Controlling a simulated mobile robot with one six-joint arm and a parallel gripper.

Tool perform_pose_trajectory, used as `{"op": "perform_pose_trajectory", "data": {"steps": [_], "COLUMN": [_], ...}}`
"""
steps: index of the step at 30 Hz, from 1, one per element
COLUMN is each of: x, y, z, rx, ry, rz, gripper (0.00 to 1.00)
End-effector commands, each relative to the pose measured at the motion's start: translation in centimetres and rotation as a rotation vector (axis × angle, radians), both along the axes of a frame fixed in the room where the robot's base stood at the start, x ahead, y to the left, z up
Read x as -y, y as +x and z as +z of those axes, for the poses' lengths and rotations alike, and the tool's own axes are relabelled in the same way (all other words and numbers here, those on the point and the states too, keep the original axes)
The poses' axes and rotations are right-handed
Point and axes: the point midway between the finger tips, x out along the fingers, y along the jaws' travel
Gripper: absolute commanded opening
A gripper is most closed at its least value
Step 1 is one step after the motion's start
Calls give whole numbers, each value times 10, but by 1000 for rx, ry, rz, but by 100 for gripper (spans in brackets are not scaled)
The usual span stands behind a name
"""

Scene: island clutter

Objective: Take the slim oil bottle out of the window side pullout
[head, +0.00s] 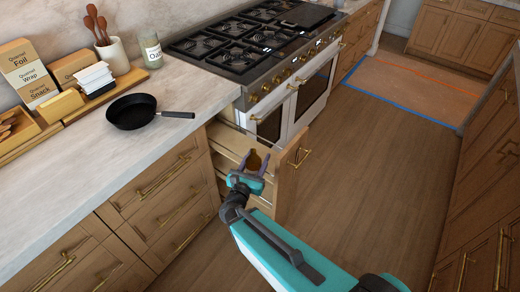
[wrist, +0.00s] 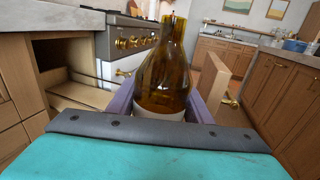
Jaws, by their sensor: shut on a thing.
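The slim oil bottle (head: 254,160) is brown glass with a pale label low on its body. In the wrist view the bottle (wrist: 165,75) stands upright, close up, between my two purple fingers. My gripper (head: 252,166) is shut on it, and the fingers (wrist: 160,103) press on both sides. The pullout (head: 291,178) is open between the drawers and the range, with its wooden front out over the floor. The bottle is at the pullout's top level, behind that front. Its base is hidden by my gripper, so I cannot tell whether it touches the shelf.
The range (head: 265,55) stands just behind the pullout. A black pan (head: 132,111) sits on the counter (head: 80,160) at left, with boxes (head: 25,70), a utensil crock (head: 113,54) and a jar (head: 152,51) behind it. The floor (head: 350,150) at right is clear.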

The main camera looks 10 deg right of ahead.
Motion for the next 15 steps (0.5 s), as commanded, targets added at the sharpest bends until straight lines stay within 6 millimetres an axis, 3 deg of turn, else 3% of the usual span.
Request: {"op": "perform_pose_trajectory", "data": {"steps": [15], "x": [-5], "y": [-10], "z": [1], "rx": [2], "ry": [0], "rz": [0], "gripper": [14]}}
